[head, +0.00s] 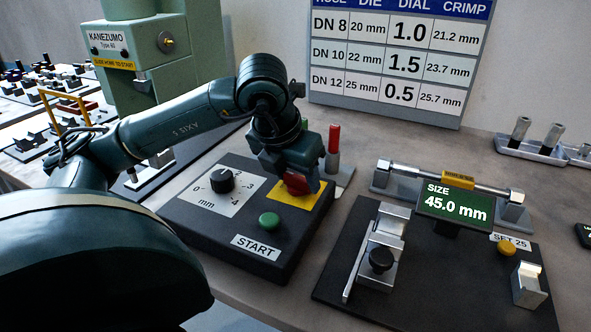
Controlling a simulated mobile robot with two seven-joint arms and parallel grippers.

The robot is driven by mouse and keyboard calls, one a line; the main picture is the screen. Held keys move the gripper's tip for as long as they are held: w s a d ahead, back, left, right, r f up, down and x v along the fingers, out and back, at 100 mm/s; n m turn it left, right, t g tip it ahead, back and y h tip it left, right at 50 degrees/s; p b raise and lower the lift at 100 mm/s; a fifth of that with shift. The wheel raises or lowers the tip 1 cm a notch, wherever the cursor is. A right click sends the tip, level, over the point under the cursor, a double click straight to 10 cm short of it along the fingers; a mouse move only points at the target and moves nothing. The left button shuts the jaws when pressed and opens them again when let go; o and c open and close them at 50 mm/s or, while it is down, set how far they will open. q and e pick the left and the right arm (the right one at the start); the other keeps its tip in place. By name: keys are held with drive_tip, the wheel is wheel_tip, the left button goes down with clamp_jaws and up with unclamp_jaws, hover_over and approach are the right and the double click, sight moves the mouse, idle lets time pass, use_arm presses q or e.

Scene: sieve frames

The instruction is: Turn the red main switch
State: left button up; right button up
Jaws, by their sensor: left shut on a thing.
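The red main switch (297,184) sits on a yellow plate (312,195) at the back right of a dark control box (215,240). My left gripper (296,178) reaches down over it from the left and is shut on it, hiding much of it. The switch's turn position cannot be made out. On the same box are a black dial (222,180) on a white mm scale and a green button (269,221) above a START label. My right gripper is not in view.
A green KANEZUMO machine (140,60) stands behind my left arm. A size gauge with a display (455,205) reading 45.0 mm stands to the right. A red-handled tool (333,140) stands close behind the gripper. A chart board (400,60) is at the back.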

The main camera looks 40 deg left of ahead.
use_arm(q)
drive_tip(key=shift+n+y, duration=0.4)
drive_tip(key=shift+n, duration=0.5)
drive_tip(key=o, duration=1)
